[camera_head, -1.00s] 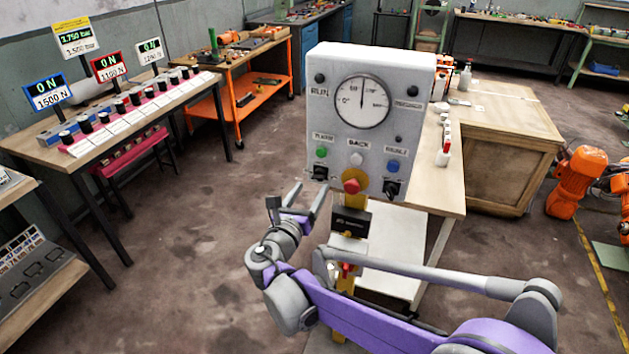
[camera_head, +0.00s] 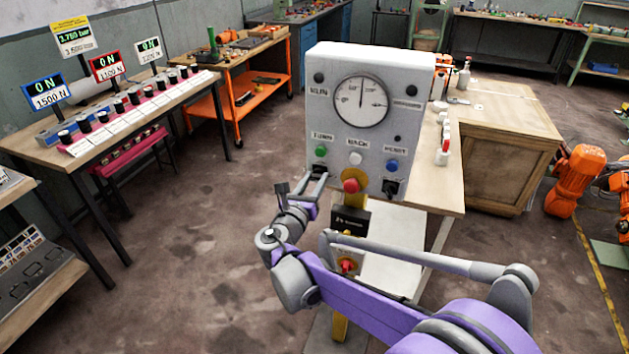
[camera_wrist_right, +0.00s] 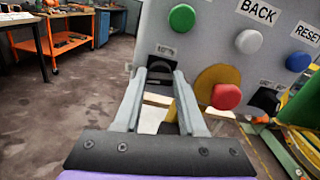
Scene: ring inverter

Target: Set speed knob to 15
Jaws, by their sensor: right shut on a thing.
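The white control box (camera_head: 328,115) stands at the centre, with a round dial (camera_head: 361,101) whose needle points straight up. Two black knobs sit low on its face: a left one (camera_head: 319,169) and a right one (camera_head: 390,187). I cannot read which is the speed knob. The left knob also shows in the right wrist view (camera_wrist_right: 163,63). My left gripper is not in view.
Green (camera_head: 321,151), white (camera_head: 355,158) and blue (camera_head: 392,166) buttons sit above the knobs. A red emergency button on a yellow plate (camera_head: 361,186) lies just right of the gripper. A workbench (camera_head: 435,190) stands behind the box. Open floor lies to the left.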

